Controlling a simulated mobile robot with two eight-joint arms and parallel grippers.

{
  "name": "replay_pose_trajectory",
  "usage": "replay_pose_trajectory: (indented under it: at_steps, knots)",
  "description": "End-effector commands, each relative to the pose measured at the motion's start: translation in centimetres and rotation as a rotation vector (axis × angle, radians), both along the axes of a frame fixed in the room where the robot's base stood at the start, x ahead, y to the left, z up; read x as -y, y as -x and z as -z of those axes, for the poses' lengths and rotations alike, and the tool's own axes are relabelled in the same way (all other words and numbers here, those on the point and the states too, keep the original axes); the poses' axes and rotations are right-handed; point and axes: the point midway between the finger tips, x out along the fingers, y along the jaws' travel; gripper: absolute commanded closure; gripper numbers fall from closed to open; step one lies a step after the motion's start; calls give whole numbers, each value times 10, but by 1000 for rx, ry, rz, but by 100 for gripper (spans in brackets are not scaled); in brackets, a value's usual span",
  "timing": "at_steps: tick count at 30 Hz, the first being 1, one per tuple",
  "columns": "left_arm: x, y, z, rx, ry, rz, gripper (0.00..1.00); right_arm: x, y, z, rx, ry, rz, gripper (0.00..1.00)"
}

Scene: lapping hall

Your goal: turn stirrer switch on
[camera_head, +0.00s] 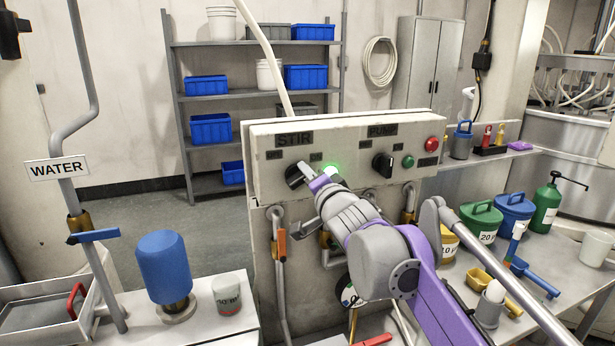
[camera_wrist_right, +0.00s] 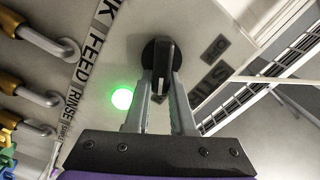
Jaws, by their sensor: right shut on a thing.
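The stirrer switch is a black rotary knob (camera_head: 295,176) under the STIR label (camera_head: 294,139) on the pale control panel (camera_head: 350,145). A green lamp (camera_head: 334,170) glows just right of it. My right gripper (camera_head: 317,184) reaches the panel from the lower right and partly covers the switch. In the right wrist view, the fingers (camera_wrist_right: 161,88) are shut on the black knob (camera_wrist_right: 161,56), one on each side. The green lamp (camera_wrist_right: 122,98) is lit left of the fingers there. My left gripper is not in view.
The PUMP knob (camera_head: 382,165), a green button (camera_head: 408,161) and a red button (camera_head: 431,144) sit right of my gripper. Pipes hang below the panel. A blue bottle (camera_head: 164,266) stands on the left bench; several buckets and tools crowd the right bench.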

Motion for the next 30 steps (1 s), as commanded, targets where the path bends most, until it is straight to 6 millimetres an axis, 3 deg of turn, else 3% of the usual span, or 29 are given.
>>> replay_pose_trajectory:
  at_steps: [12,13,17,30]
  knots:
    - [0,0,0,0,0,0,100,0,0,0,-3,-10,0,100]
    - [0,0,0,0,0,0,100,0,0,0,-3,-10,0,72]
    - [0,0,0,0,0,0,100,0,0,0,-3,-9,0,49]
    - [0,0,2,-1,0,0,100,3,9,0,-2,-7,0,48]
